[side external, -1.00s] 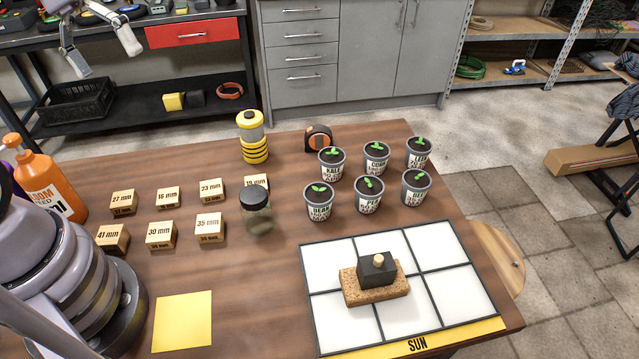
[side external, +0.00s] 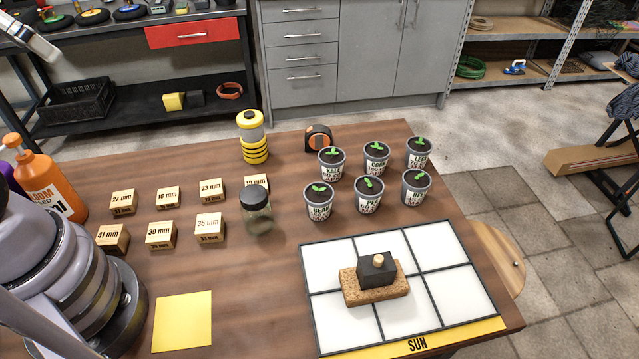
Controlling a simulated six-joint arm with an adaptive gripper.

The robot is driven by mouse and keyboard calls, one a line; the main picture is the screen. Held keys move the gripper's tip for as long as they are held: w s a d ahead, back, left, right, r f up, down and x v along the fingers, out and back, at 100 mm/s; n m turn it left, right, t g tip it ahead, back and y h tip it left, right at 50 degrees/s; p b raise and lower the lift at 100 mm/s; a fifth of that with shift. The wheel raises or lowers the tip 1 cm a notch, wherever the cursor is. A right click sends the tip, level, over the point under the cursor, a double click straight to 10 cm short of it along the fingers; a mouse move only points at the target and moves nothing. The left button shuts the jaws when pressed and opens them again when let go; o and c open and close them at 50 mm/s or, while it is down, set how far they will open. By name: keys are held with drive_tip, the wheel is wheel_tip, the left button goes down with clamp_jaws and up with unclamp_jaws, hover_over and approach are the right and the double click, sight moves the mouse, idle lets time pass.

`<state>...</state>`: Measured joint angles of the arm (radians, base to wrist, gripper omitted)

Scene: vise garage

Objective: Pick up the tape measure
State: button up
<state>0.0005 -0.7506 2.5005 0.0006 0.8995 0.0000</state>
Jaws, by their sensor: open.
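The tape measure (side external: 318,139), black with an orange face, stands near the back edge of the wooden table, behind the kale pot. The pot's leaves come close to its lower right side. My gripper (side external: 38,43) shows only in part, as one grey finger at the top left edge of the picture. It is open, and the other finger is out of view. It is far to the left of the tape measure and holds nothing that I can see.
Several seedling pots (side external: 368,194) stand right of the tape measure. A yellow-banded bottle (side external: 252,136) stands to its left. A glass jar (side external: 257,211) and several labelled wooden blocks (side external: 161,235) are nearer. A white-tiled SUN tray (side external: 440,246) holds a cork block with a dark piece.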

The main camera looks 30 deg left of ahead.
drive_tip(key=shift+c, duration=0.3)
drive_tip(key=c, duration=0.4)
drive_tip(key=shift+o, duration=0.2)
